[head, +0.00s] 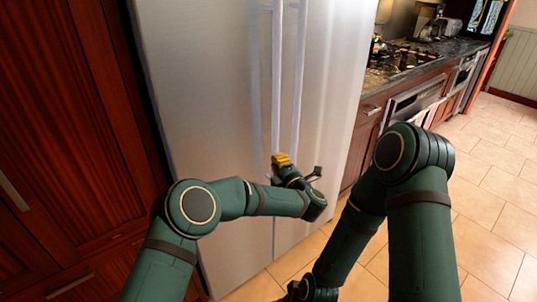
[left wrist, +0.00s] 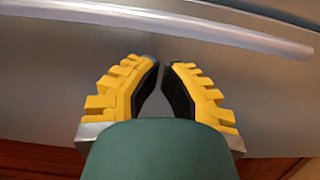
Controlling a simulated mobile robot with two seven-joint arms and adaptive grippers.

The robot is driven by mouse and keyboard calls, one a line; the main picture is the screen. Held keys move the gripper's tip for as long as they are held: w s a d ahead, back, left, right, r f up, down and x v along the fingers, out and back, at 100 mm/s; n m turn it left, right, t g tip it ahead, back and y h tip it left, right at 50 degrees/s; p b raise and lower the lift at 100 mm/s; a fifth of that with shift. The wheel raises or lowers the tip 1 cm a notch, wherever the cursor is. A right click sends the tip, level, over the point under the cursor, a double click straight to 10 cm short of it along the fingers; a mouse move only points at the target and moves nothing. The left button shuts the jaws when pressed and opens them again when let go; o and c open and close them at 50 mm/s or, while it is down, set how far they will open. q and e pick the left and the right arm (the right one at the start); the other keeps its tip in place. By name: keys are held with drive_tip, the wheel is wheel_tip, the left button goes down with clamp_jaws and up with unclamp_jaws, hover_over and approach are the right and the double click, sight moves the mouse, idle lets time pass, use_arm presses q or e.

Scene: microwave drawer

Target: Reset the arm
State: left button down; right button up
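My left gripper (head: 281,160), with yellow fingers, is in front of the lower ends of the fridge handles in the head view. In the left wrist view (left wrist: 161,63) its fingertips are almost together, with only a sliver of gap and nothing seen between them. A long pale handle (left wrist: 190,25) crosses the metal surface beyond the fingertips, apart from them in the picture. My right arm is bent, with its elbow raised. The dark end of my right arm (head: 308,290) is at the bottom edge; its fingers cannot be made out.
A silver fridge (head: 205,90) with two long handles (head: 277,70) stands straight ahead. Dark red wooden cabinets (head: 65,110) are close on the left. A counter with a stove (head: 400,57) runs along the right. Tiled floor (head: 495,195) at the right is clear.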

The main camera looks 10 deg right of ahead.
use_arm(q)
drive_tip(key=s+a+f+m+g+h, duration=0.3)
drive_tip(key=s+a+f+m+h, duration=0.1)
drive_tip(key=s+a+f+m, duration=0.3)
drive_tip(key=s+a+f+m+g+h, duration=0.45)
drive_tip(key=f+m, duration=0.25)
drive_tip(key=f, duration=0.2)
drive_tip(key=s+a+f+m+g, duration=0.2)
drive_tip(key=s+a, duration=0.5)
drive_tip(key=s, duration=0.5)
drive_tip(key=s+a+f+m+g, duration=0.3)
drive_tip(key=s+a+g, duration=0.3)
drive_tip(key=s, duration=0.5)
drive_tip(key=shift+s+a+f, duration=0.35)
drive_tip(key=shift+a+f, duration=0.05)
drive_tip(key=shift+f, duration=0.5)
